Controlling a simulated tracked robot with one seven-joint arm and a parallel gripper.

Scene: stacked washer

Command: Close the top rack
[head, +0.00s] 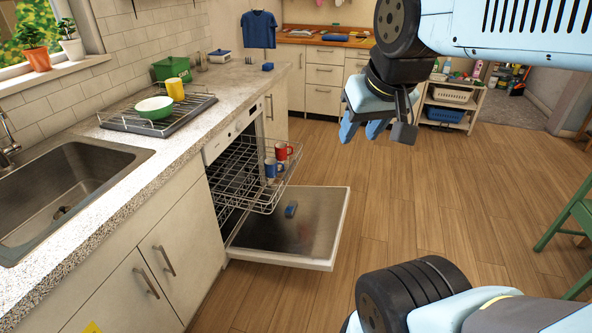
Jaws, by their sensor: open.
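The dishwasher's top rack (238,172), a dark wire basket, is pulled partly out of the dishwasher below the counter. A red mug (283,150) and a blue mug (271,168) stand in its right part. The dishwasher door (300,232) hangs open and lies about level below the rack, with a small blue item (291,209) on it. My gripper (378,130) is open and empty. It hangs in the air to the right of the rack, higher in the picture, and touches nothing.
The counter above holds a dish rack (190,108) with a green bowl and a yellow cup. A sink (70,190) is at the left. A green chair (570,220) stands at the right edge. Wooden floor is clear right of the door.

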